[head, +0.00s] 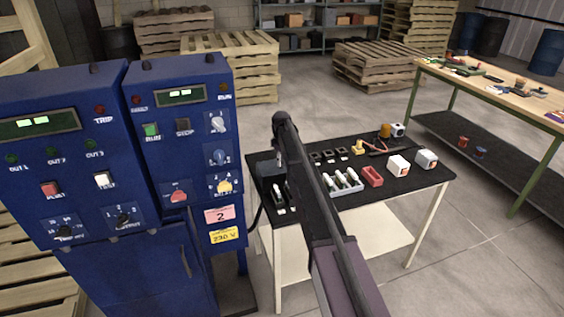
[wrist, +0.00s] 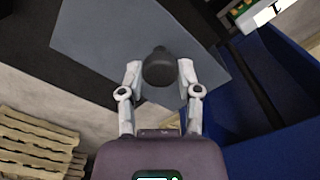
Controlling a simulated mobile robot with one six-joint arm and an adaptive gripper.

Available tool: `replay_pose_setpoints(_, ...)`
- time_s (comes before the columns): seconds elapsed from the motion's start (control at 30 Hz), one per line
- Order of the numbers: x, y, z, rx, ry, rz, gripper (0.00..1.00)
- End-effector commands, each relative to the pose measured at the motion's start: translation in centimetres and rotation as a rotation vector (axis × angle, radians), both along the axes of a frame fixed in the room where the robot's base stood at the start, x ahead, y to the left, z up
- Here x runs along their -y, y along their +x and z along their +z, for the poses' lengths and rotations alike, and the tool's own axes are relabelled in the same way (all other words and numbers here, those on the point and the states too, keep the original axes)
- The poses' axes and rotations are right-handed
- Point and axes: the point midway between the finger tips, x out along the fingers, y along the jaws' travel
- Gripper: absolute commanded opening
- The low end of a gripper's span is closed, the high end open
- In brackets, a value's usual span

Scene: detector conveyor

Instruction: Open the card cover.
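A flat grey panel (wrist: 100,40) with a dark round knob (wrist: 160,66) fills the upper middle of the wrist view. It looks like the card cover, though I cannot see its hinge or what lies under it. My gripper (wrist: 160,73) has its two pale fingers apart, one on each side of the knob. The gaps beside the knob look very small, and I cannot tell whether the fingertips touch it.
Blue control cabinets (head: 178,130) stand at left. A wooden workbench (head: 490,85) stands at right. Pallets (head: 230,65) stand behind. Open floor lies between the tables.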

Motion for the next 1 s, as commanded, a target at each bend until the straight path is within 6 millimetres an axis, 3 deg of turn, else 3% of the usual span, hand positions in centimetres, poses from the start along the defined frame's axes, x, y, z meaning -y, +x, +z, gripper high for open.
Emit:
replay_pose_setpoints(0.03,0.0,0.0,0.0,0.001,0.001,0.0,0.56)
replay_pose_setpoints(0.1,0.0,0.0,0.0,0.001,0.001,0.0,0.77)
replay_pose_setpoints(0.13,0.0,0.0,0.0,0.001,0.001,0.0,0.79)
replay_pose_setpoints(0.67,0.1,-0.4,0.0,0.0,0.0,0.0,0.79)
replay_pose_setpoints(1.0,0.8,-3.5,0.0,0.0,0.0,0.0,0.79)
